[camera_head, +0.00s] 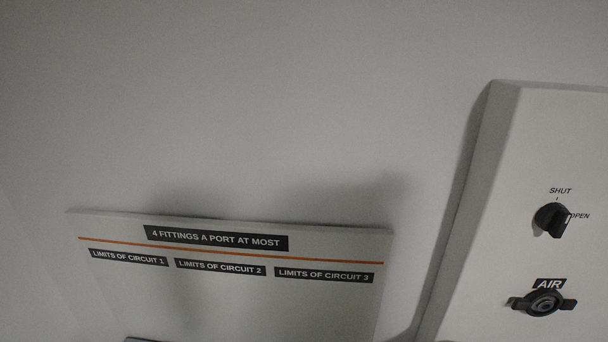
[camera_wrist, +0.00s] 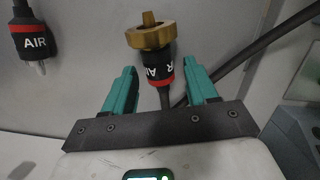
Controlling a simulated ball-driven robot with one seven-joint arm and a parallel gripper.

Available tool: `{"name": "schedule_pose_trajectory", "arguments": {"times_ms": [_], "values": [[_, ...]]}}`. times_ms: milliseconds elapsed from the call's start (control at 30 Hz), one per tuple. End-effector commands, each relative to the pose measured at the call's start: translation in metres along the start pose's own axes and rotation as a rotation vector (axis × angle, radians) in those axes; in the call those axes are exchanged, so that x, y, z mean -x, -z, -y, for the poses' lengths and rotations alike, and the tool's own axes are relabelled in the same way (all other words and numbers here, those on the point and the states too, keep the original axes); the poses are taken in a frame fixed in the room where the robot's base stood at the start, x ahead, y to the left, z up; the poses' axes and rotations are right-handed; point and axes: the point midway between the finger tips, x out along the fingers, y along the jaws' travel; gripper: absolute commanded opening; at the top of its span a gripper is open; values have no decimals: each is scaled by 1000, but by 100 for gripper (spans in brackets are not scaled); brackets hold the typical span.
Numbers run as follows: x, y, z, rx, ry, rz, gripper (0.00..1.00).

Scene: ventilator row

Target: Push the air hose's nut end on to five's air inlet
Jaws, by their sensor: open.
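The air hose's nut end shows in the wrist view: a brass nut (camera_wrist: 150,36) on a black body with a red band and a partly hidden AIR label. It points up in the picture, with a dark stem below it. My gripper (camera_wrist: 163,78) is open. Its two teal fingers stand on either side of the stem and black body, with gaps showing. I cannot tell whether the nut end lies level with the fingertips or beyond them. Five's air inlet cannot be made out in either view.
Another AIR-labelled end (camera_wrist: 35,42) with a red band and pale tip hangs at upper left. A dark hose (camera_wrist: 245,52) crosses at right. The head view shows a panel knob (camera_head: 551,220) marked SHUT and OPEN, an AIR port (camera_head: 543,303), and a sign board (camera_head: 230,310).

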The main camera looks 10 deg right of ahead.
Motion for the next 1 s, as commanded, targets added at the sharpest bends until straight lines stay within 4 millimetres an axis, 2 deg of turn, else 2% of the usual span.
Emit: {"name": "schedule_pose_trajectory", "arguments": {"times_ms": [733, 1000], "values": [[0, 0, 0, 0, 0, -1, 57], [0, 0, -1, 0, 0, 0, 33]]}}
